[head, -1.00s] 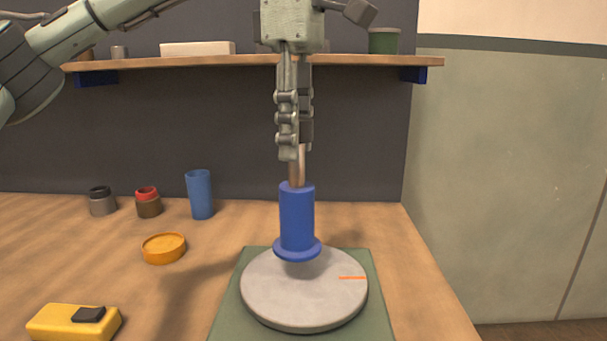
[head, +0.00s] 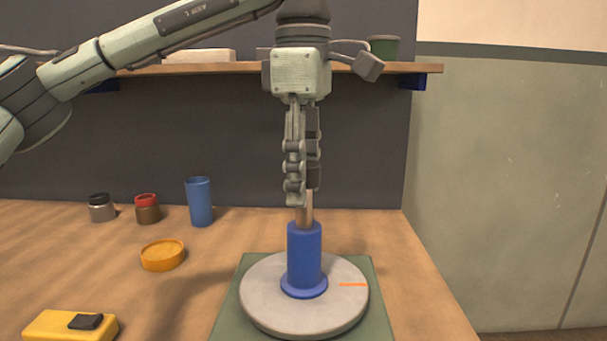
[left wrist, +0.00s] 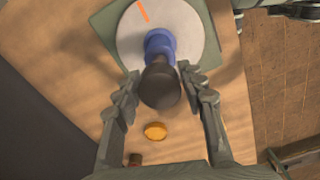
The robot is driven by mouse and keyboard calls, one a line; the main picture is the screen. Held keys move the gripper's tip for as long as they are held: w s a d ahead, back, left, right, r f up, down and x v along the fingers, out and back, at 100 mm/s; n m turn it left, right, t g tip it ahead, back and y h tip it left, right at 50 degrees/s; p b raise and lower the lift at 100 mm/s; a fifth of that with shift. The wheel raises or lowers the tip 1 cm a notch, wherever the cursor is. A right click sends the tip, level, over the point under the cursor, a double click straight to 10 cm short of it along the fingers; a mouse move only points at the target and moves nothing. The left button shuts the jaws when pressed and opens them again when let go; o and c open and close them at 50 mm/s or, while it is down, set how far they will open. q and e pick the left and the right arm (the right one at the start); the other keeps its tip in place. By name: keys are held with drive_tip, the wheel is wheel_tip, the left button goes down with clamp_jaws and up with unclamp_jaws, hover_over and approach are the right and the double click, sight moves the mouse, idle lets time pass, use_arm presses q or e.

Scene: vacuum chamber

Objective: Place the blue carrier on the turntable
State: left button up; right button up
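The blue carrier (head: 304,252) is an upright blue cylinder with a wide bottom flange and a copper-coloured stem. It stands over the middle of the round grey turntable (head: 262,305); its flange is on or very close to the top, and I cannot tell if it touches. In the left wrist view the carrier (left wrist: 160,42) shows beyond a dark round knob between the fingers, with the turntable (left wrist: 190,35) behind.
The turntable sits on a green mat (head: 377,315). To the left are an orange dish (head: 162,256), a blue cup (head: 199,202), two small jars and a yellow box (head: 60,327). A shelf (head: 225,69) runs along the back wall behind my arm.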

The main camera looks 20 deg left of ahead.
use_arm(q)
drive_tip(key=shift+o, duration=1)
drive_tip(key=shift+r, duration=0.1)
drive_tip(key=shift+r, duration=0.55)
wheel_tip(320, 180, up, 3)
drive_tip(key=shift+r+p, duration=0.1)
drive_tip(key=shift+p, duration=0.2)
wheel_tip(320, 180, up, 3)
drive_tip(key=shift+r+p, duration=0.15)
drive_tip(key=shift+p, duration=0.3)
wheel_tip(320, 180, up, 4)
drive_tip(key=shift+f, duration=0.15)
drive_tip(key=shift+r, duration=0.45)
use_arm(e)
drive_tip(key=s+d+f, duration=0.1)
drive_tip(key=s+f, duration=0.2)
drive_tip(key=f, duration=0.2)
drive_tip(key=shift+s+f+g, duration=0.25)
drive_tip(key=shift+f+g, duration=0.05)
drive_tip(key=shift+f, duration=0.05)
